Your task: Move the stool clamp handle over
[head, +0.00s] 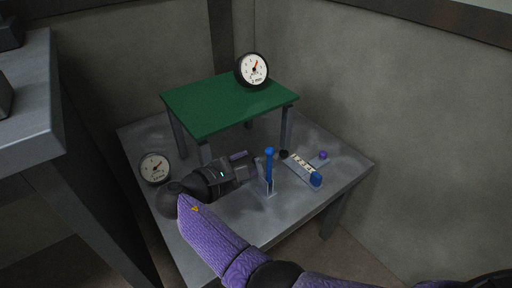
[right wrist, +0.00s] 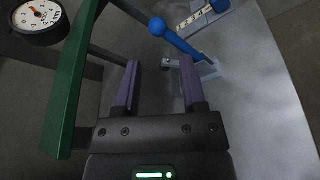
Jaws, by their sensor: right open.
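The clamp handle is a blue lever with a round knob (head: 269,165), standing roughly upright in a pale bracket (head: 267,190) on the grey table. In the right wrist view the blue handle (right wrist: 175,38) lies just beyond the fingertips, its lower end at the bracket (right wrist: 208,68). The green-topped stool (head: 225,103) stands behind it on dark legs. My right gripper (head: 247,165) is left of the handle, low beside the stool's front. Its purple fingers (right wrist: 160,75) are apart with nothing held; whether the handle reaches between them is unclear. My left gripper is not in view.
A pale scale strip with a blue end (head: 316,180) lies right of the clamp, near a small purple ball (head: 323,155). One dial gauge (head: 252,69) stands on the stool, another (head: 155,168) at the table's left. Walls close the back and right.

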